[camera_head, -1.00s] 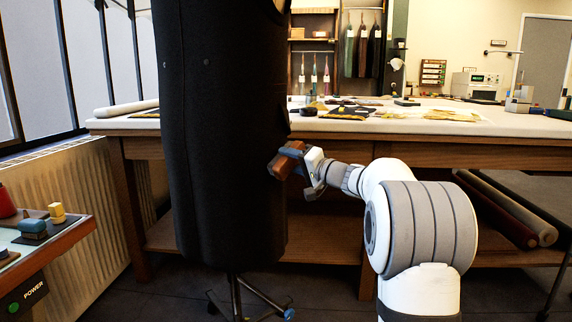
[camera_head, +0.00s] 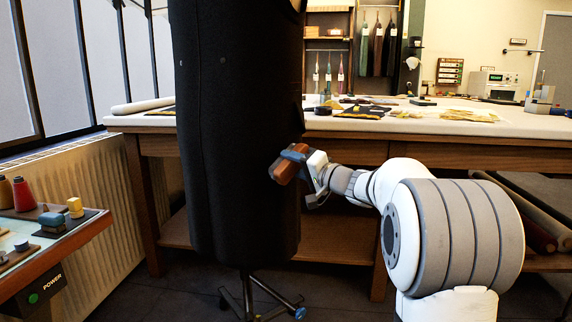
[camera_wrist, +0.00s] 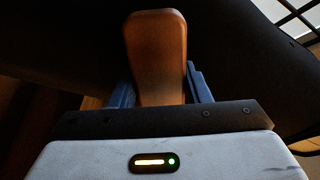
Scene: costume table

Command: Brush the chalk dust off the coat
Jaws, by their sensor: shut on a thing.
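The dark coat (camera_head: 225,130) hangs on a stand in the middle left of the head view, and its black cloth (camera_wrist: 235,55) fills much of the wrist view. No chalk dust can be made out on the part that shows. My gripper (camera_head: 291,163) is shut on a brown wooden brush (camera_head: 284,171) at the coat's lower right edge. In the wrist view the brush's rounded wooden back (camera_wrist: 157,55) sits between the blue fingers. Its bristles are hidden, and I cannot tell whether they touch the cloth.
A long worktable (camera_head: 400,126) with cloth pieces and tools stands behind the coat. The stand's wheeled foot (camera_head: 262,302) is on the floor below. At the left, a small table (camera_head: 72,250) carries thread spools (camera_head: 23,194) and small blocks. A radiator (camera_head: 112,190) is beyond it.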

